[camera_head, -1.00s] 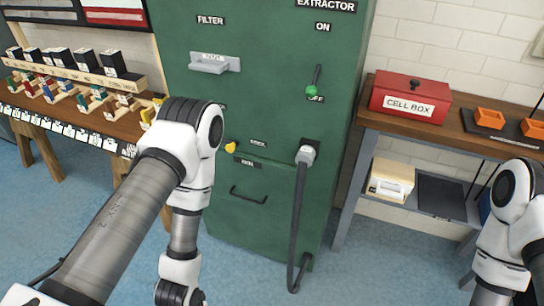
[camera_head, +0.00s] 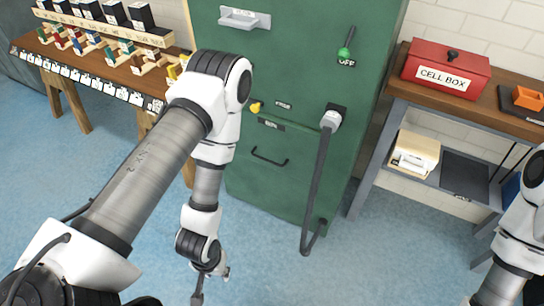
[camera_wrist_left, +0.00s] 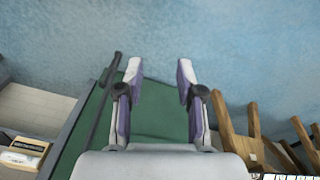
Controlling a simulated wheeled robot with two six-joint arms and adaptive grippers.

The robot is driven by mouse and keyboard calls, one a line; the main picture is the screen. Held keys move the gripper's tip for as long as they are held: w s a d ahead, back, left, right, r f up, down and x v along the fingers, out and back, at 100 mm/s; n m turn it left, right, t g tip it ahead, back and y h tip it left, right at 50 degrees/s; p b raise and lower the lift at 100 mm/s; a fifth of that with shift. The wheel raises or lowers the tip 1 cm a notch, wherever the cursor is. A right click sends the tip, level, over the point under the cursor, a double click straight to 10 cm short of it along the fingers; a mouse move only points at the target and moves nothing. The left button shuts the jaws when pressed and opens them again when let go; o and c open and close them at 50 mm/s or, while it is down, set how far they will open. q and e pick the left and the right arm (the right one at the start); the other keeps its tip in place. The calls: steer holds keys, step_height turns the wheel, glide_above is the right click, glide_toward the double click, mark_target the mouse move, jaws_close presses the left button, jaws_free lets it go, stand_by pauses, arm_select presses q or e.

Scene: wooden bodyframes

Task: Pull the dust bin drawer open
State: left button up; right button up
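The dust bin drawer is the lower front of the green extractor cabinet, with a dark bar handle (camera_head: 268,157) below a small label (camera_head: 270,124). The drawer front (camera_head: 262,185) looks flush with the cabinet. My left gripper (camera_head: 198,298) hangs low in front and to the left of the drawer, apart from the handle. In the left wrist view my left gripper (camera_wrist_left: 158,75) is open and empty, its two fingers spread with blue floor beyond them. The green cabinet (camera_wrist_left: 160,120) shows behind the fingers; the handle is not visible there. My right gripper is out of view.
A black hose (camera_head: 317,185) runs down the cabinet's right side. A yellow knob (camera_head: 255,107) sits above the drawer. A workbench with a red cell box (camera_head: 445,70) stands right, a wooden bench (camera_head: 110,80) left. The blue floor (camera_head: 330,280) in front is clear.

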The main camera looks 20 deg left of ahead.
arm_select(q)
steer(key=w+n+t, duration=0.2)
steer(key=w+n, duration=0.2)
steer(key=w, duration=0.2)
steer(key=n+t+h+b, duration=0.1)
steer(key=n+t+b, duration=1.05)
steer(key=b, duration=1.95)
glide_toward(268, 161)
step_height(268, 161, down, 3)
steer(key=w+m+t, duration=0.1)
steer(key=w+t, duration=0.1)
steer(key=w, duration=0.2)
steer(key=w+b, duration=0.1)
steer(key=w, duration=0.2)
steer(key=w+f+b, duration=0.1)
steer(key=w, duration=0.2)
steer(key=shift+d, duration=0.35)
steer(key=shift+r, duration=0.1)
jaws_close()
